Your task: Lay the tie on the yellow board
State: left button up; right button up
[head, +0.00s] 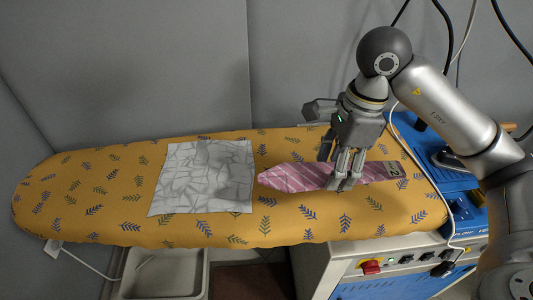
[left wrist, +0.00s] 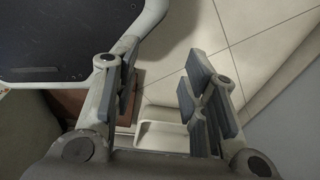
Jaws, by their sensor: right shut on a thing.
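A pink patterned tie (head: 292,177) lies lengthwise on the right half of the yellow ironing board (head: 110,195), which has a leaf print. Its wide pointed end is toward the left. The fingers hide part of the tie. My left gripper shows in the left wrist view (left wrist: 160,92), open and empty above the floor; it is not in the head view.
A crumpled grey-white cloth (head: 205,177) lies flat on the board, left of the tie. A blue ironing station with switches (head: 395,262) stands at the right. A pale bin (head: 163,273) is below the board. Grey walls close the back and left. The board's left end is clear.

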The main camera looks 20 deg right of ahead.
jog(key=shift+w+d+f, duration=0.1)
jog(key=shift+d, duration=0.05)
jog(key=w+d+f+p, duration=0.1)
jog(key=w+d+f, duration=0.1)
jog(key=w+f, duration=0.1)
jog(key=w+d+f+p, duration=0.1)
jog(key=w+d+f, duration=0.1)
jog(key=w+f, duration=0.1)
jog(key=w+d+f+p, duration=0.1)
jog(key=w+d+f, duration=0.1)
jog(key=w, duration=0.3)
jog(key=shift+d+f, duration=0.1)
jog(key=shift+f, duration=0.3)
jog(key=shift+w+d+f+p, duration=0.1)
jog(key=shift+w+f+p, duration=0.1)
jog(key=shift+f+p, duration=0.15)
jog(key=shift+f, duration=0.25)
notch_tip(320, 180, down, 2)
jog(key=shift+f+p, duration=0.1)
jog(key=shift+p, duration=0.7)
jog(key=shift+w+d+f, duration=0.1)
jog(key=shift+f, duration=0.15)
pick_arm(q)
jog(key=s+r, duration=0.3)
jog(key=r, duration=0.2)
jog(key=shift+s, duration=0.2)
